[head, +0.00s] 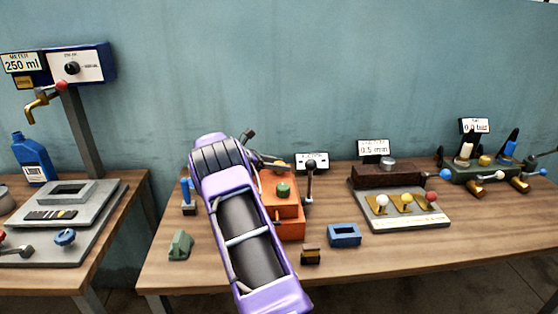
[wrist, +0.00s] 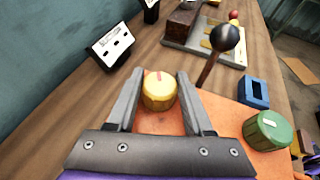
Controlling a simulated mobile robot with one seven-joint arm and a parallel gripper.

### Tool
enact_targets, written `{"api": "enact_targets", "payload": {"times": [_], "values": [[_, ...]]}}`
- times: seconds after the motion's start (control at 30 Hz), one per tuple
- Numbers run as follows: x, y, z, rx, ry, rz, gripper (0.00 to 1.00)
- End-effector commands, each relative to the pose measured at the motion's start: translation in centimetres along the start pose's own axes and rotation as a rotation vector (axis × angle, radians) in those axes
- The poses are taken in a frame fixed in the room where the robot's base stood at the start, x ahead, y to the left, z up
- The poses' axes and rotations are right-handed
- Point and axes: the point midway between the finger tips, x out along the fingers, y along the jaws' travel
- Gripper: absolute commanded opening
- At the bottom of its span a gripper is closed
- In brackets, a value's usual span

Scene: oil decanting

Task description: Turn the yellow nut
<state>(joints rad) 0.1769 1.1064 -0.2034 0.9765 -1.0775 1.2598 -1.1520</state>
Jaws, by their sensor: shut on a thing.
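The yellow nut (wrist: 158,92) sits on the orange block, with a short red mark on its top. In the wrist view my gripper (wrist: 159,82) has one grey finger on each side of the nut and is shut on it. In the head view my arm covers part of the orange block (head: 287,222), and I cannot make out the nut clearly there. A green knob (wrist: 268,130) is on the same block, to the right of the nut; it also shows in the head view (head: 283,189).
A black-knobbed lever (wrist: 224,38) rises close to my right finger. A small sign (wrist: 111,43) stands to the left. A blue hollow block (head: 344,234) lies right of the orange block. A green wedge (head: 180,244) lies left of my arm. The front right of the bench is clear.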

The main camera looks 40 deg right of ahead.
Motion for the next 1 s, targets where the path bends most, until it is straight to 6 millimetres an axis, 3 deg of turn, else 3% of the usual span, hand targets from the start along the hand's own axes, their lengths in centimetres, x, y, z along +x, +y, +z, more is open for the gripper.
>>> {"api": "enact_targets", "payload": {"times": [0.37, 0.4, 0.57, 0.87, 1.0], "values": [[-0.1, 0.1, 0.2, 0.009, -0.002, -0.012, 0.00], [-0.1, 0.1, 0.2, 0.008, -0.002, -0.012, 0.55], [-0.1, 0.0, 0.2, 0.008, -0.001, -0.013, 0.81], [-0.2, 0.0, 0.0, 0.006, 0.000, -0.013, 0.81], [-1.4, 0.1, 0.0, 0.007, 0.001, -0.012, 0.81]]}}
